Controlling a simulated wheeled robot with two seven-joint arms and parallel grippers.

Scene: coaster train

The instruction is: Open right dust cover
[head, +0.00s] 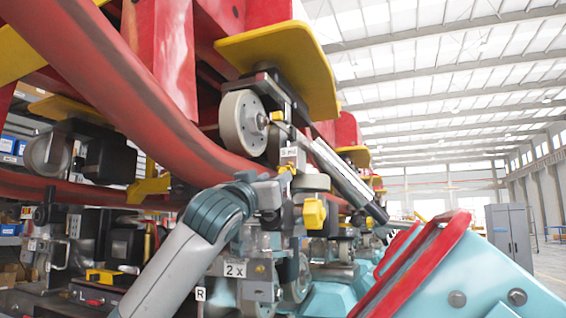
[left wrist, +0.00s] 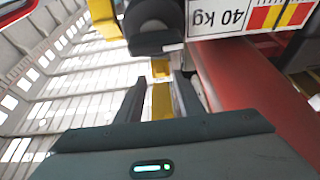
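My left arm rises from the bottom of the head view, and its gripper (head: 284,172) is up against the wheel assembly below the red rail. In the left wrist view, the two dark fingers (left wrist: 162,95) are apart. A narrow yellow piece (left wrist: 162,101) shows between them, with gaps on both sides. I cannot tell whether they touch it. I cannot tell for certain which part is the right dust cover. A yellow plate (head: 290,62) lies over the grey wheel (head: 242,122) above the gripper. My right gripper is not seen.
A curved red rail (head: 130,85) runs close behind my left arm. A label reading 40 kg (left wrist: 213,19) is close to the fingers. A turquoise and red structure (head: 440,270) stands at lower right. Grey cabinets (head: 511,236) stand far off on the right.

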